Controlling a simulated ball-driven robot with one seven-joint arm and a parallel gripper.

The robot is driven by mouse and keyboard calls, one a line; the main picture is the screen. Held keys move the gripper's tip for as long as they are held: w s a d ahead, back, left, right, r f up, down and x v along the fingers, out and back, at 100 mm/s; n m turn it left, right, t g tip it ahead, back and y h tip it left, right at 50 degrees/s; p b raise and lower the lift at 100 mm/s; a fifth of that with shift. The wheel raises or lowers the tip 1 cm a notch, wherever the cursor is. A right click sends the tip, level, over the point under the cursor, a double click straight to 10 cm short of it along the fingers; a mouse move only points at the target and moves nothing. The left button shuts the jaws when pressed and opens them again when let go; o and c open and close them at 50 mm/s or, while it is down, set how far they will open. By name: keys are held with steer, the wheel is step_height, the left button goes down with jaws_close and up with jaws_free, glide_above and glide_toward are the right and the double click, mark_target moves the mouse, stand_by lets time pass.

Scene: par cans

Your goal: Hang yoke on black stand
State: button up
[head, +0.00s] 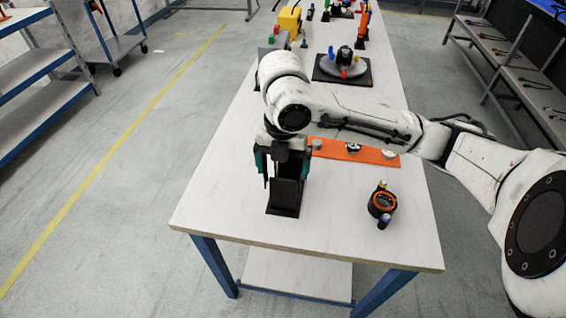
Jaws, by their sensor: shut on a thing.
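The black stand (284,197) is upright on the near left part of the white table, with a flat base. My gripper (283,165) is directly over its upper part, pointing down, with teal fingers on both sides. The gripper is shut on a dark piece that I take to be the yoke. This piece is mostly hidden by the gripper and blends with the black stand, so I cannot tell whether it touches the stand or hangs on it.
An orange mat (340,150) with several small round parts lies behind the stand. A round black-and-orange item (382,204) stands to the right, with small cylinders beside it. A grey turntable (345,68) with coloured pieces is farther back. The table's front edge is clear.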

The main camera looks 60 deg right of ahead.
mark_target(283, 190)
steer(key=shift+f+b, duration=3.85)
steer(key=shift+f, duration=0.85)
steer(key=shift+d, duration=0.2)
steer(key=shift+f, duration=0.1)
steer(key=o, duration=0.8)
step_height(283, 190, up, 11)
steer(key=shift+f+p, duration=0.1)
steer(key=shift+p, duration=0.9)
